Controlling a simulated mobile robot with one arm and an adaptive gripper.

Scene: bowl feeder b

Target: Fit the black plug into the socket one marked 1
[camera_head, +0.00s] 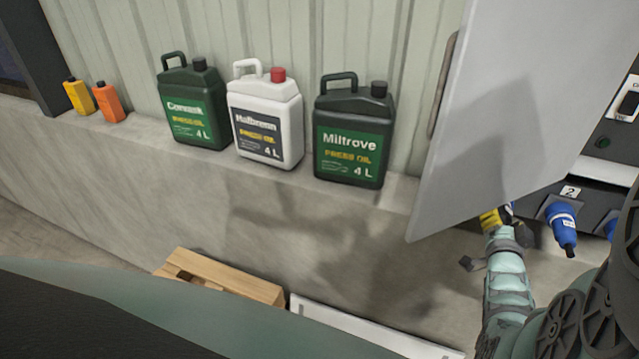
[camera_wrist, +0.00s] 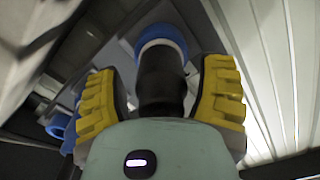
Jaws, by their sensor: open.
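My gripper (camera_head: 503,216) is at the lower edge of the open grey door, left of the blue connector marked 2. In the wrist view its two yellow finger pads (camera_wrist: 160,90) stand apart, one on each side of a black cylindrical body, which looks like the black plug (camera_wrist: 161,78). The plug's far end meets a blue collar (camera_wrist: 148,35) with a pale band, likely the socket. How deep it sits cannot be seen. No label 1 shows; the door and gripper cover that area in the head view.
A blue connector with a black end (camera_head: 562,226) hangs under label 2 (camera_head: 570,191), close right of my gripper. The grey door (camera_head: 500,110) stands open on the left. Oil cans (camera_head: 350,140) stand on the ledge. A wooden pallet (camera_head: 225,277) lies below.

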